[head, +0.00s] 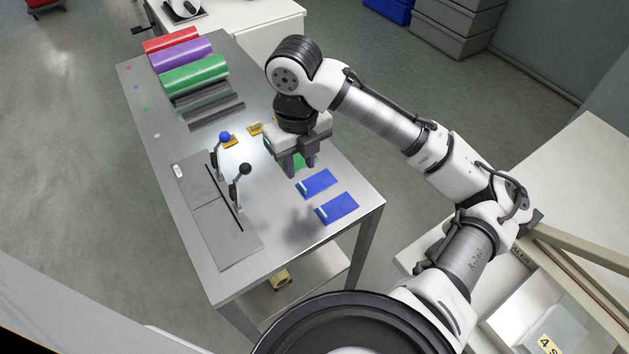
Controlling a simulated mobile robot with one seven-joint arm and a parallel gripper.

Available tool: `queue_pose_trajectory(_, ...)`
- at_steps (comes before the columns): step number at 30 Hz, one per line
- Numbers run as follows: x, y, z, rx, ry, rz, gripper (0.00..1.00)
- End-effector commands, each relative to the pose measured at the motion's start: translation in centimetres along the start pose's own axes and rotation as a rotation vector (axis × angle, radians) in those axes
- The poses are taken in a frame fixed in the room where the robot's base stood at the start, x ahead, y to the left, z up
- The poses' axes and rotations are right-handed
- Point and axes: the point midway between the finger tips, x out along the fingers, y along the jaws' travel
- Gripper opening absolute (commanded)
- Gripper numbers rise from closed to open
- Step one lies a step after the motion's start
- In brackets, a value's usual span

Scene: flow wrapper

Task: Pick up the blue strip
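Two flat blue strips lie on the metal table (180,185) near its right edge. One blue strip (322,183) is nearer my gripper. The other blue strip (340,208) lies closer to the table's front right corner. Each has a small pale piece at its left end. My gripper (298,166) points down over the table, just behind the nearer blue strip. Its two fingers are apart. A green piece (311,160) shows beside and behind the fingers, partly hidden by them. I cannot tell how high the fingertips are above it.
Yellow pieces (230,142) lie behind. Red, purple and green rolls (194,73) lie at the far end.

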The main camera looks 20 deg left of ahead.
Motion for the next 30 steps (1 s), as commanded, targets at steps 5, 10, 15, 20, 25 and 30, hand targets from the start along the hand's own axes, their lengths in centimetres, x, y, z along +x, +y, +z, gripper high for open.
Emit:
queue_pose_trajectory(5, 1.8, 0.0, 0.0, 0.001, 0.0, -0.001, 0.31)
queue_pose_trajectory(10, 3.0, -0.2, 0.0, 0.002, 0.001, 0.0, 0.31)
queue_pose_trajectory(15, 5.7, -0.4, 0.1, 0.002, 0.001, 0.0, 0.31)
queue_pose_trajectory(20, 7.0, -0.3, 0.1, 0.002, -0.001, 0.0, 0.31)
queue_pose_trajectory(25, 7.2, -0.3, 0.1, 0.001, -0.001, -0.001, 0.31)
queue_pose_trajectory(30, 7.1, -0.3, 0.1, 0.001, -0.001, -0.001, 0.15)
